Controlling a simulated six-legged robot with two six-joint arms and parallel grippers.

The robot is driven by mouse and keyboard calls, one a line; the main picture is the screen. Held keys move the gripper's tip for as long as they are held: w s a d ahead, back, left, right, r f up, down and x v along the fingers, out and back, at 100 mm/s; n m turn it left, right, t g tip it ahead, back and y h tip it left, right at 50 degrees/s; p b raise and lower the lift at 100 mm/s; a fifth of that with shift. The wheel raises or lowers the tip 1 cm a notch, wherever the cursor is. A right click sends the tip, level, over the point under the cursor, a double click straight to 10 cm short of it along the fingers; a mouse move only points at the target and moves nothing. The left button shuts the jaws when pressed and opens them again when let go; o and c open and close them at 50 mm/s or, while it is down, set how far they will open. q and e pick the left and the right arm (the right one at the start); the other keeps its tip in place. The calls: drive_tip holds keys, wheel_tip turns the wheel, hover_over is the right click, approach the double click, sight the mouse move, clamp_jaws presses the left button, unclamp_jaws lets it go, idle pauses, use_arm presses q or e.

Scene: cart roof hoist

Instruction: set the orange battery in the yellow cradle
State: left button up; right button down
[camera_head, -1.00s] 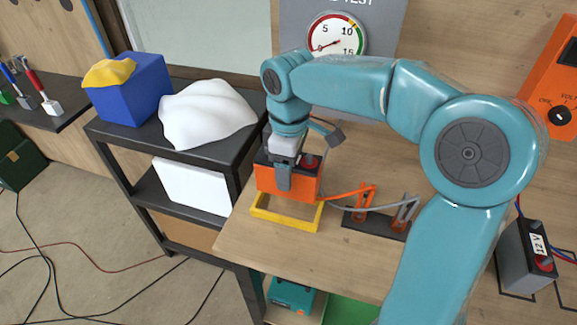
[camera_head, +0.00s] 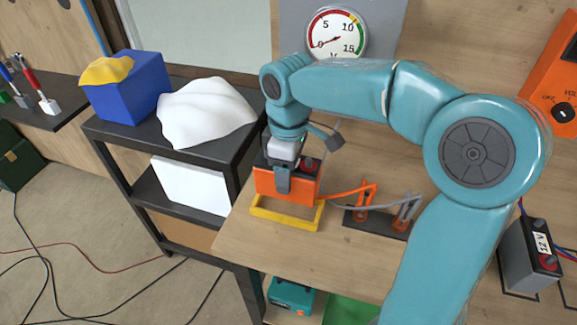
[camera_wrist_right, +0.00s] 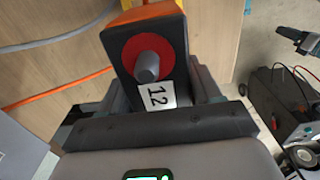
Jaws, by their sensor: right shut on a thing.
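My right gripper (camera_head: 284,180) is shut on the orange battery (camera_head: 296,188), which has a dark top and a red terminal. The battery is upright over the yellow cradle (camera_head: 285,220), a low open frame on the wooden bench. Bare wood shows between the battery's lower edge and the cradle's front bar, and the battery looks slightly raised; its underside is hidden. In the right wrist view, the battery (camera_wrist_right: 172,55) shows its red terminal and a "12" label between the jaws. My left gripper is not in view.
Orange and grey leads run from clips on a dark strip (camera_head: 377,223) beside the cradle. A grey 12 V battery (camera_head: 522,257) stands at the right. A black shelf cart (camera_head: 95,130) with a blue box (camera_head: 130,95) and white cloth stands left. Bare bench lies in front of the cradle.

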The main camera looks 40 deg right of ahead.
drive_tip(key=shift+d+f+b, duration=0.1)
drive_tip(key=shift+f+b, duration=0.9)
drive_tip(key=shift+f, duration=0.55)
drive_tip(key=shift+r, duration=0.15)
drive_tip(key=shift+p, duration=0.55)
drive_tip(key=shift+f+b, duration=1.4)
drive_tip(key=shift+f, duration=0.55)
idle(0.4)
drive_tip(key=shift+c, duration=0.7)
unclamp_jaws()
wheel_tip(320, 180, up, 16)
drive_tip(key=p, duration=0.3)
drive_tip(key=shift+r, duration=0.2)
